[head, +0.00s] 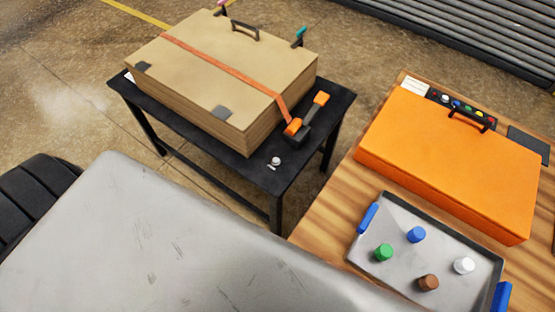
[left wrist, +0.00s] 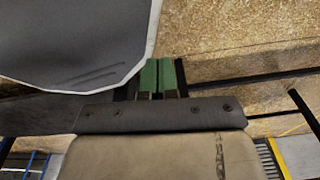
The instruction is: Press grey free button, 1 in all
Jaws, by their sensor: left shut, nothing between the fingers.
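A small, pale grey-white round button (head: 276,161) stands on the front corner of the black table (head: 245,172), with a small pale mark beside it. It is the only button-like thing apart from the coloured ones, and nothing touches it. My left gripper (left wrist: 160,75) shows in the left wrist view with its green fingers shut together and nothing between them. The button does not show in that view. Neither gripper shows in the head view, so the left gripper's distance from the button cannot be told.
A tan case (head: 215,75) with an orange strap lies on the black table, beside an orange-and-black buckle (head: 308,118). On the wooden table (head: 325,212) are an orange case (head: 445,160) and a tray (head: 400,275) with coloured pegs. A large grey scratched surface blocks the lower left.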

